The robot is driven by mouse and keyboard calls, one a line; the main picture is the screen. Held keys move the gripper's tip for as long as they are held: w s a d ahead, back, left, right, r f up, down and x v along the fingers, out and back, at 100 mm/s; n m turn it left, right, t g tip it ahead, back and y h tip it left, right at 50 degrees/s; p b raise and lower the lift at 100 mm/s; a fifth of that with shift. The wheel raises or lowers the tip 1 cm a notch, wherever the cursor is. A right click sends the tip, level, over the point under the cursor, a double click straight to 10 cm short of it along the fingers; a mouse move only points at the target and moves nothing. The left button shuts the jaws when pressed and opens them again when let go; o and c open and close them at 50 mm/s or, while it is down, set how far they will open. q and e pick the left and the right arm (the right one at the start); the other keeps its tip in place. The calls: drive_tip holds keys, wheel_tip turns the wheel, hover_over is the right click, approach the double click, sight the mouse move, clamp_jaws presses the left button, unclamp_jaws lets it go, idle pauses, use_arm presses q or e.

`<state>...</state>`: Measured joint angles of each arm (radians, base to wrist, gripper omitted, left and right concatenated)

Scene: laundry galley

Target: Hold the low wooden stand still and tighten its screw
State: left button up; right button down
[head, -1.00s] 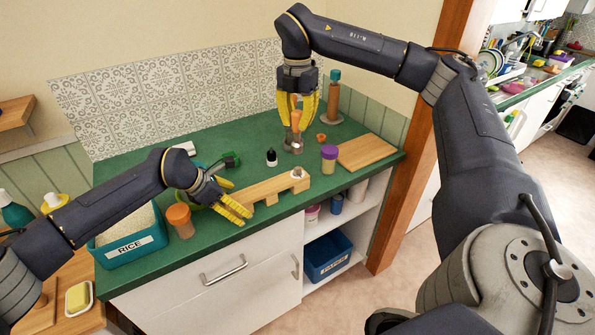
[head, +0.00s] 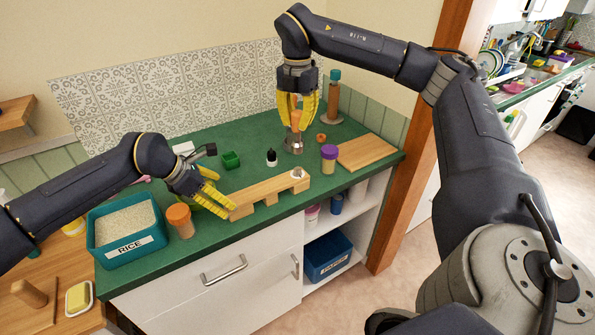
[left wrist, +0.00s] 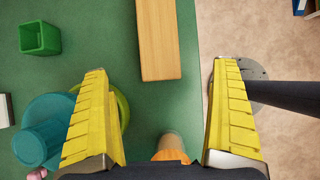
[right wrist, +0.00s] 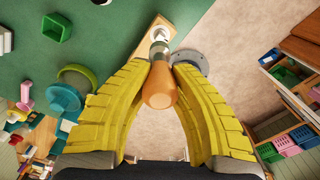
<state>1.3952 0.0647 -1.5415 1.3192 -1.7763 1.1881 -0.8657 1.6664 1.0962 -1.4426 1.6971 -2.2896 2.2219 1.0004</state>
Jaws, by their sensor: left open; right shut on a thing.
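The low wooden stand (head: 262,193) lies near the counter's front edge, with a pale screw (head: 297,173) at its right end. My left gripper (head: 226,207) is open and empty at the stand's left end. In the left wrist view the stand (left wrist: 158,45) lies ahead, between the line of the open fingers (left wrist: 160,110), apart from both. My right gripper (head: 299,112) is shut on the orange handle of a screwdriver (right wrist: 159,88). The tool (head: 295,146) points down with its metal end, behind the screw end of the stand in the head view. Whether its tip touches anything cannot be told.
A teal rice bin (head: 103,258) and an orange-lidded jar (head: 180,222) stand left of the stand. A purple-lidded jar (head: 328,159) and a wooden board (head: 367,152) are at right. A small dark bottle (head: 271,158) and green cup (head: 231,160) stand behind.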

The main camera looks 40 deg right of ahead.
use_arm(q)
drive_tip(key=shift+a+r, duration=0.1)
idle(0.3)
drive_tip(key=s+v, duration=0.1)
drive_tip(key=v, duration=1.1)
drive_tip(key=shift+w, duration=0.45)
